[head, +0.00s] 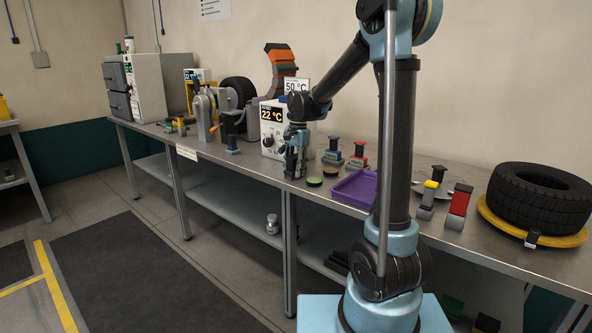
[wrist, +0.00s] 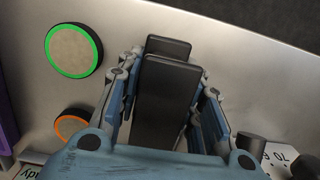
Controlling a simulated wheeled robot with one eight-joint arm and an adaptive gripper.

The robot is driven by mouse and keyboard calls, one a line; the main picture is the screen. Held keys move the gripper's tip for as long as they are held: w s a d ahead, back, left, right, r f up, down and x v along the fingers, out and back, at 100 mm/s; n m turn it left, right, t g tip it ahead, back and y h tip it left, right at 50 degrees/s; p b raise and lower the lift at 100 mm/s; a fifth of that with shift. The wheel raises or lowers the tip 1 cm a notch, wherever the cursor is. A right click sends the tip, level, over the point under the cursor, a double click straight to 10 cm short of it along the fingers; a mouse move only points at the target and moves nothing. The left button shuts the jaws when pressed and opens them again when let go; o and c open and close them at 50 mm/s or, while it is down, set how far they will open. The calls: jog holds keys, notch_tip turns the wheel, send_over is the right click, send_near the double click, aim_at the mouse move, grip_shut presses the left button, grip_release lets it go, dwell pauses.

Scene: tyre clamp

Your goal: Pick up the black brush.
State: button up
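My gripper (head: 293,168) points down over the table, in front of the white box with the 22 °C display. I cannot tell whether the fingers press on the brush or a small gap is left. In the head view the brush is hidden or lost against the dark gripper.
A green-rimmed disc (head: 314,181) and an orange-rimmed disc (head: 331,171) lie just right of my gripper. A purple tray (head: 352,190) and blue (head: 332,152) and red (head: 358,157) handled pieces stand further right. The table's front edge is close.

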notch_tip(320, 180, up, 10)
dwell(0.8)
jog(key=o, duration=0.7)
jog(key=shift+c, duration=0.2)
jog(key=c, duration=0.4)
jog(key=shift+c, duration=0.2)
jog(key=shift+s, duration=0.1)
